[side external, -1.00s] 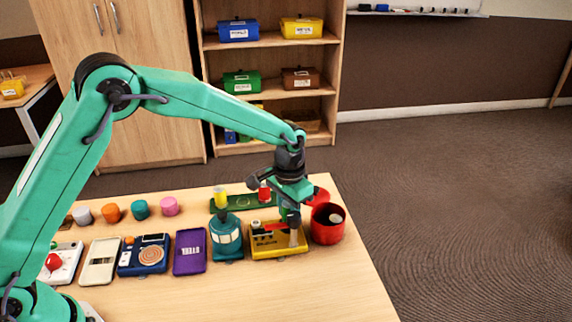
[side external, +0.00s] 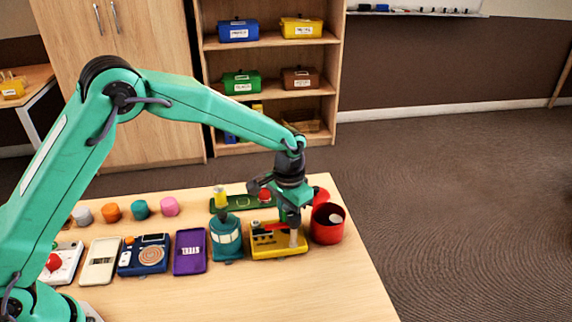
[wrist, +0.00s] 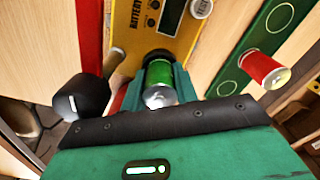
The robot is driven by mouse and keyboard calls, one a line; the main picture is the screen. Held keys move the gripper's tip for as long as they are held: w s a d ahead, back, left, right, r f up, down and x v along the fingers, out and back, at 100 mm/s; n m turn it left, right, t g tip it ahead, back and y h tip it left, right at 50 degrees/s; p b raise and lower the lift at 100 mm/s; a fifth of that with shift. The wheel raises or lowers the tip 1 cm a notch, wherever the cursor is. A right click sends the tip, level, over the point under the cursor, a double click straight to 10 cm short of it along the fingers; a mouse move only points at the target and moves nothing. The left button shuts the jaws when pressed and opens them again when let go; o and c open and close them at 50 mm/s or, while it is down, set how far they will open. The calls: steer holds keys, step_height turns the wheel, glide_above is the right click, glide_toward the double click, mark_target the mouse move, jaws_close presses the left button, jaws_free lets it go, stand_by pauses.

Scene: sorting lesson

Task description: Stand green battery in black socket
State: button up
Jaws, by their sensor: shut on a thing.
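The green battery (wrist: 160,78) is between the fingers of my gripper (wrist: 155,98) in the wrist view, its silver end facing the camera. My gripper is shut on it. The battery's far end is at the black socket (wrist: 158,54) on the yellow battery box (wrist: 172,18); I cannot tell how deep it sits. In the side view my gripper (side external: 288,215) points down over the yellow box (side external: 272,249). The battery cannot be made out clearly there, and the socket is hidden.
A green rack (side external: 232,205) behind the box holds a yellow battery (side external: 221,196) and a red battery (side external: 264,194). A red tin (side external: 327,231) stands close on the right. A teal object (side external: 226,240) stands close on the left. The table's front is clear.

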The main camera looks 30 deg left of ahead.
steer(key=shift+r, duration=0.85)
steer(key=shift+f, duration=0.8)
stand_by(1.2)
steer(key=o, duration=0.8)
steer(key=shift+c, duration=0.2)
steer(key=shift+r, duration=5.5)
steer(key=shift+r, duration=0.1)
steer(key=shift+r, duration=2.85)
